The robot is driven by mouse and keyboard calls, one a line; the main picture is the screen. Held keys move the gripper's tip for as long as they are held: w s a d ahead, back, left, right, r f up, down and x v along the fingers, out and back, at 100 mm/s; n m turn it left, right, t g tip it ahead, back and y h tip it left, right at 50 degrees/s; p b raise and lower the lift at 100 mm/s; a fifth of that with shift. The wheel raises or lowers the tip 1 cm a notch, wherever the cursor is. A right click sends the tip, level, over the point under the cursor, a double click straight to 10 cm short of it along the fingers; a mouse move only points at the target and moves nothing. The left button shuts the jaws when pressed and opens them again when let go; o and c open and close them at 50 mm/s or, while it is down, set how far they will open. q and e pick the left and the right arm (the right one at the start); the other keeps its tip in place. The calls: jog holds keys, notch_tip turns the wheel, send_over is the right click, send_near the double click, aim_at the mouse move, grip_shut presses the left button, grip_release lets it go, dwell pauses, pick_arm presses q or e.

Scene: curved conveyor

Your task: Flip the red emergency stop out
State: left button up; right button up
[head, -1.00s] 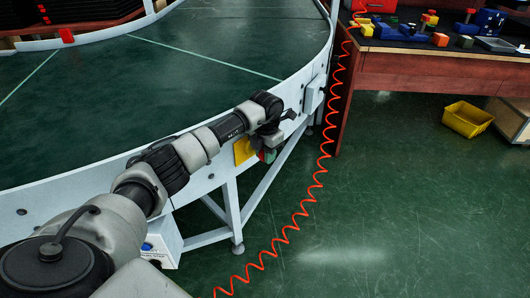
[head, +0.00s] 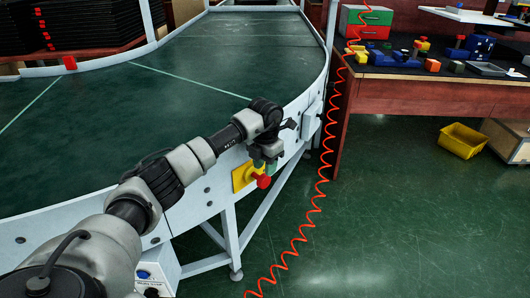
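The red emergency stop (head: 263,182) sticks out from a yellow box (head: 241,176) on the outer side wall of the curved conveyor (head: 110,222). My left arm reaches in from the lower left, over the conveyor's edge. My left gripper (head: 266,163) points down in front of the wall, just above the red stop and at the right end of the yellow box. A small green part shows at its tip. The fingers are small and dark, so their opening and any contact with the stop are unclear. My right gripper is not in view.
A coiled orange hose (head: 319,180) hangs to the floor right of the stop. A workbench (head: 430,78) with coloured parts stands at the upper right, with a yellow bin (head: 461,141) beneath it. A blue-button box (head: 156,270) sits lower left.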

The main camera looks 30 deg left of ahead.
pick_arm(q)
jog(key=shift+r, duration=2.15)
